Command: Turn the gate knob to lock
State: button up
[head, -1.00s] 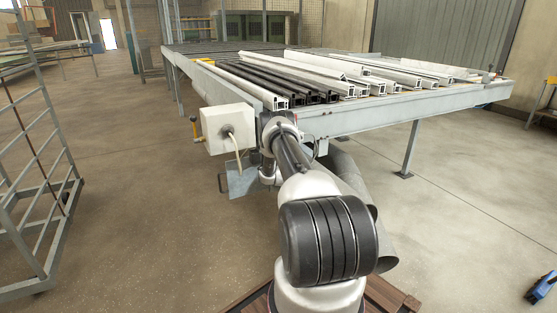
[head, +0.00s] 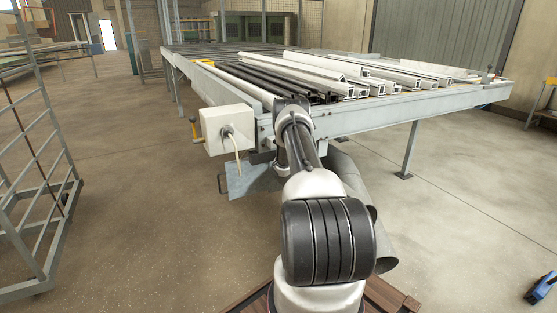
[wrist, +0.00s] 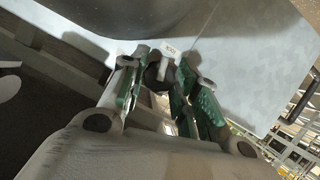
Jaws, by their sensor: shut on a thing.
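The gate knob (wrist: 152,74) is a small dark piece between my gripper's green-padded fingers in the wrist view. My gripper (wrist: 160,68) is shut on it, and the fingers hide most of its outline. A small white label (wrist: 174,53) with dark lettering, too small to read surely, sits right at the fingertips, by the knob. A pale grey metal plate (wrist: 235,60) lies behind them. In the head view my forearm hides the gripper and the knob, below the near edge of the bench (head: 365,118).
White and black profiles (head: 300,80) lie on the bench. A white box (head: 222,130) with a cable hangs at its near left corner. A grey plate (head: 252,180) sits low under that corner. A wheeled rack (head: 40,180) stands at left. The right floor is mostly clear.

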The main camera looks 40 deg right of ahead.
jog(key=shift+d+m+y, duration=0.1)
jog(key=shift+m+y, duration=0.6)
jog(key=shift+m, duration=0.3)
jog(key=o, duration=1)
jog(key=v, duration=1.2)
jog(key=shift+s+d+f, duration=0.1)
jog(key=shift+f, duration=0.05)
